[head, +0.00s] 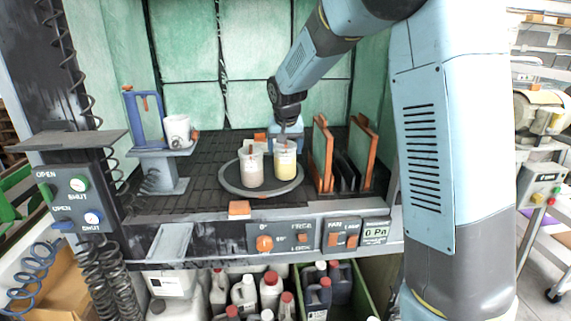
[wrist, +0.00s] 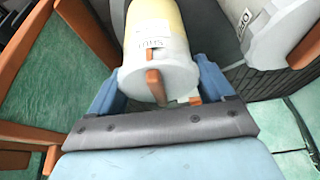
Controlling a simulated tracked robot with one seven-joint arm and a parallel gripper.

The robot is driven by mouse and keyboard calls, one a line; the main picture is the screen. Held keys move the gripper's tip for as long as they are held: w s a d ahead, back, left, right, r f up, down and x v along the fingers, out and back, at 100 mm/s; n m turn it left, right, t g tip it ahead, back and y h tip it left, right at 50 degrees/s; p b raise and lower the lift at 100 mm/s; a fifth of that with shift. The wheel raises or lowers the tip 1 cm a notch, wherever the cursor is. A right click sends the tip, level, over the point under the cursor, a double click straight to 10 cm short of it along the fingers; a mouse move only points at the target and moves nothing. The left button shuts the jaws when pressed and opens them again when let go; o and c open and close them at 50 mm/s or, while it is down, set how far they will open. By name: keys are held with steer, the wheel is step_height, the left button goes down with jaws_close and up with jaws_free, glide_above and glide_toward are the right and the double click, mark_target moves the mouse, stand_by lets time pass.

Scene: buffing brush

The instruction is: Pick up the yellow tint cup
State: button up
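The yellow tint cup (head: 286,162) is a pale cup with yellow contents, upright on the right side of a round dark turntable (head: 233,188). In the wrist view the yellow tint cup (wrist: 152,45) lies between my fingers, with an orange tab and a printed label facing me. My gripper (head: 287,136) is at the back of the cup in the head view, partly hidden by it. In the wrist view my gripper (wrist: 158,78) has its blue fingers spread, one on each side of the cup. Contact with the cup is hard to make out.
A second cup with greyish-pink contents (head: 251,168) stands close on the left. Upright orange-edged panels (head: 323,155) stand close on the right. A white mug (head: 178,131) sits on a stand at the left. The control panel (head: 290,238) lines the booth's front edge.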

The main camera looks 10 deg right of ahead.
steer(key=c, duration=0.9)
